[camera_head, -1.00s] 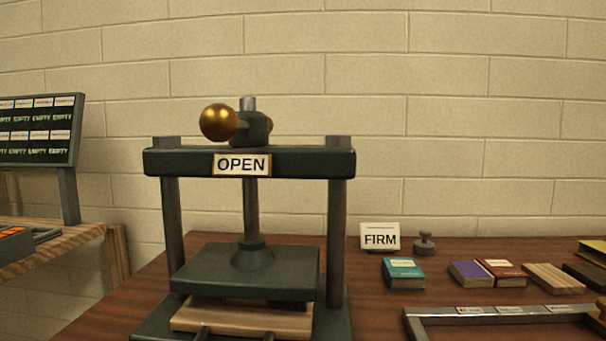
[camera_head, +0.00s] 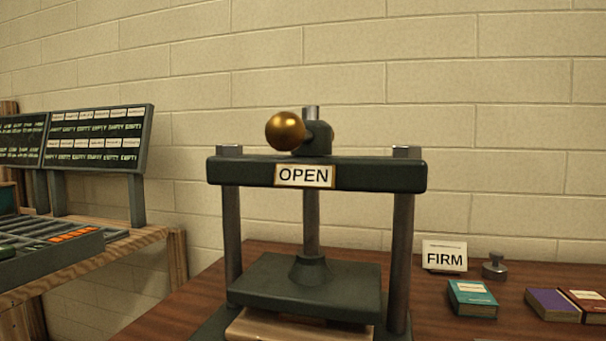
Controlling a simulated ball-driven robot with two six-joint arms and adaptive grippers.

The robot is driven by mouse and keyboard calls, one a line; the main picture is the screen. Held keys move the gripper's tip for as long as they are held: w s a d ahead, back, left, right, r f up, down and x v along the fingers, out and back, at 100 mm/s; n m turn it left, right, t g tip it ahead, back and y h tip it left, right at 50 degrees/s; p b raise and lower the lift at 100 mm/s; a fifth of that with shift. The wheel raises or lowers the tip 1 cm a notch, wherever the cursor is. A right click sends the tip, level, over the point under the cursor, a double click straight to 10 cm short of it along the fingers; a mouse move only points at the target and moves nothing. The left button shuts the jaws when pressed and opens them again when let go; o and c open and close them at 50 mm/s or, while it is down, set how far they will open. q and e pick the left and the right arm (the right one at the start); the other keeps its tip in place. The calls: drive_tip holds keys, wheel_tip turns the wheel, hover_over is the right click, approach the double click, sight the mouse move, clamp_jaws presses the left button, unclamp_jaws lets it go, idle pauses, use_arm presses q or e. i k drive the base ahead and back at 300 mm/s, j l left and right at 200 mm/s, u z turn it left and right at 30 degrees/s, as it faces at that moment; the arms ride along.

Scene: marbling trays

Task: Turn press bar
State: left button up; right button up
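The press (camera_head: 237,173) stands on the brown table, a dark green frame with two grey posts. Its press bar has a brass ball end (camera_head: 286,130) pointing left and toward me, set in a dark hub (camera_head: 319,138) on top of the screw (camera_head: 311,222). A sign reading OPEN (camera_head: 304,175) is on the crossbeam. The dark platen (camera_head: 303,285) hangs low on the screw, over a pale wooden board (camera_head: 297,329); whether they touch is unclear. The bar's far end is mostly hidden behind the hub. Neither of my grippers is in view.
A FIRM card (camera_head: 444,257), a small grey weight (camera_head: 495,266), a teal book (camera_head: 472,298) and a purple book (camera_head: 552,305) lie right of the press. At left, a wooden bench (camera_head: 95,262) holds trays below a board of EMPTY labels (camera_head: 97,140).

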sight(285, 131)
drive_tip(key=k+j+u, duration=0.1)
drive_tip(key=k, duration=0.3)
drive_tip(key=k+j, duration=0.2)
drive_tip(key=k, duration=0.25)
drive_tip(key=k+j+u, duration=0.15)
drive_tip(key=k, duration=0.25)
